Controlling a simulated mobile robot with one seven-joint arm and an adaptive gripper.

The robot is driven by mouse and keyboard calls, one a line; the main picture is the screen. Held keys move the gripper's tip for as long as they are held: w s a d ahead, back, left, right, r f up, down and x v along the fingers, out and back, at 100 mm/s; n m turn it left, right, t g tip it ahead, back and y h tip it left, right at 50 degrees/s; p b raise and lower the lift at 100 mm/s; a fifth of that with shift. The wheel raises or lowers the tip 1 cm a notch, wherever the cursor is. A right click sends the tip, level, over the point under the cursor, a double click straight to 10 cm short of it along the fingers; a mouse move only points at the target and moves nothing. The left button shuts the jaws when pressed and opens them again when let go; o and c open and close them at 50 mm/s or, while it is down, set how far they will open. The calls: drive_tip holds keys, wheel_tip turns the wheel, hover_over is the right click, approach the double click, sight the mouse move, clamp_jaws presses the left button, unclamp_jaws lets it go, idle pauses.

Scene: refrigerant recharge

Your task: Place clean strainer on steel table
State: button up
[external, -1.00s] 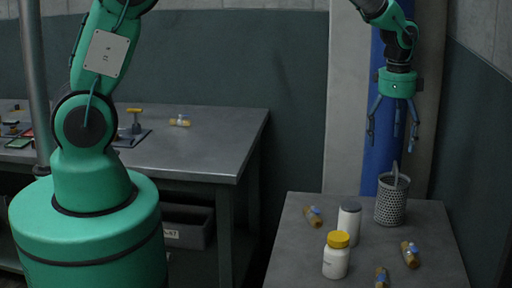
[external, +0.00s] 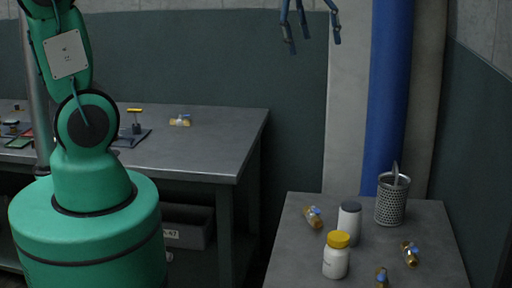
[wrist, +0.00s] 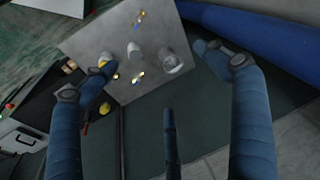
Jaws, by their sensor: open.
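A perforated metal strainer (external: 391,202) with an upright handle stands on the smaller grey metal table (external: 300,262) at right, near its back edge. It also shows in the wrist view (wrist: 173,62), below and beyond my fingers. My gripper (external: 312,43) is open and empty, high above and to the left of the strainer, clear of it. Only its fingers show at the top of the external view. A larger steel-topped table (external: 200,145) stands at left, behind my base.
A grey-lidded white canister (external: 348,223) and a yellow-capped white bottle (external: 336,262) stand near the strainer. Several brass valves, one here (external: 410,253), lie around them. A blue pipe (external: 388,100) rises behind. The larger table's right part is mostly clear.

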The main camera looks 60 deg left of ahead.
drive_tip(key=s+a+r+n+t, duration=0.1)
drive_tip(key=s+a+n, duration=0.2)
drive_tip(key=s, duration=0.9)
drive_tip(key=s+a+r+n+t, duration=0.1)
drive_tip(key=s+a+r+n, duration=0.1)
drive_tip(key=s, duration=1)
drive_tip(key=shift+s+a+n+t, duration=0.2)
drive_tip(key=shift+a+n+t, duration=0.15)
drive_tip(key=shift+a, duration=0.25)
drive_tip(key=shift+r, duration=0.1)
wheel_tip(320, 180, down, 6)
drive_tip(key=b, duration=0.5)
drive_tip(key=shift+r+b, duration=0.15)
drive_tip(key=shift+b, duration=0.2)
